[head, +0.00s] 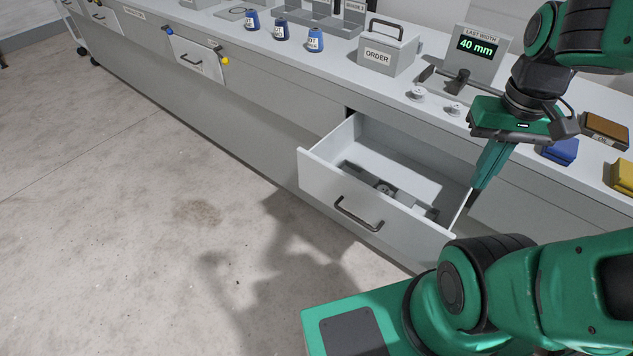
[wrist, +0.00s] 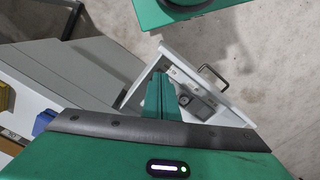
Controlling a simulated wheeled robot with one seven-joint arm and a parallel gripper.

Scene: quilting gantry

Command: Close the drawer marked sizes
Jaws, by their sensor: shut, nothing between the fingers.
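One drawer (head: 318,182) is pulled out from the long grey bench, with a dark bar handle (head: 358,213) on its pale front and several grey and metal pieces inside. I cannot read any marking on it. My gripper (head: 474,188) is shut and empty, pointing down at the right end of the drawer, close to the front's right corner. I cannot tell whether it touches. In the wrist view the shut fingers (wrist: 160,80) overlap the open drawer, whose front (wrist: 195,73) and handle (wrist: 213,77) lie beyond them.
Another drawer front (head: 198,59) with a handle is farther left. The floor (head: 130,200) before the bench is clear.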

